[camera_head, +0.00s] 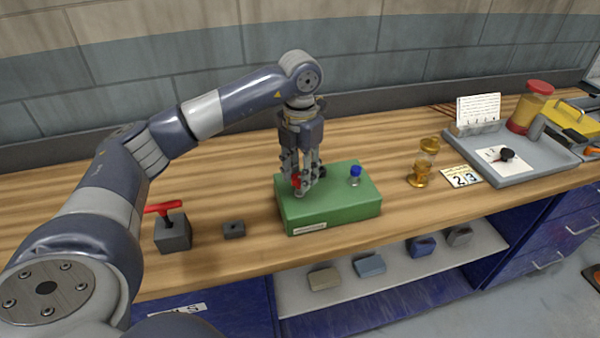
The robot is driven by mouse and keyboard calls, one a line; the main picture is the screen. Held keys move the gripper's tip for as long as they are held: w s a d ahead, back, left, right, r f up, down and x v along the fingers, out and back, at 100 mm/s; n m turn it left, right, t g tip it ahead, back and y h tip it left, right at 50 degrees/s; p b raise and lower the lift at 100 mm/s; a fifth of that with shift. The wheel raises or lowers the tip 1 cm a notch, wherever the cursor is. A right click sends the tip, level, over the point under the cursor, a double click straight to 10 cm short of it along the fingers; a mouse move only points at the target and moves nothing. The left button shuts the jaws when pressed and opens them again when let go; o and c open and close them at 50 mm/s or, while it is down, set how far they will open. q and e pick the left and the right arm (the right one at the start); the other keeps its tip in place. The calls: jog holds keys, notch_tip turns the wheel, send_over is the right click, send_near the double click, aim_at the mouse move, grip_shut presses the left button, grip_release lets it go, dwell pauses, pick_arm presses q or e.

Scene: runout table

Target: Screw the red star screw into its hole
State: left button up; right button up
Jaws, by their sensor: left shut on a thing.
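A green box (330,208) with a pale label on its front sits on the wooden table. My left gripper (304,190) points down over the left part of its top and is shut on the red star screw (296,180). Only a bit of red shows between the fingers, and the screw's lower end and the hole are hidden. I cannot tell how deep the screw sits. A blue-topped screw (355,174) stands upright at the right of the box top. A dark knob partly shows just behind the fingers. My right gripper is not in view.
An hourglass-like brass piece (424,163), a number card (462,177) and a grey tray (530,168) are at the right.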

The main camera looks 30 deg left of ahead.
pick_arm(q)
jog(key=shift+m, duration=0.5)
jog(key=shift+m, duration=0.6)
jog(key=o, duration=0.8)
jog(key=shift+m, duration=0.5)
jog(key=o, duration=0.4)
notch_tip(320, 180, up, 6)
jog(key=p, duration=0.4)
jog(key=shift+r, duration=0.1)
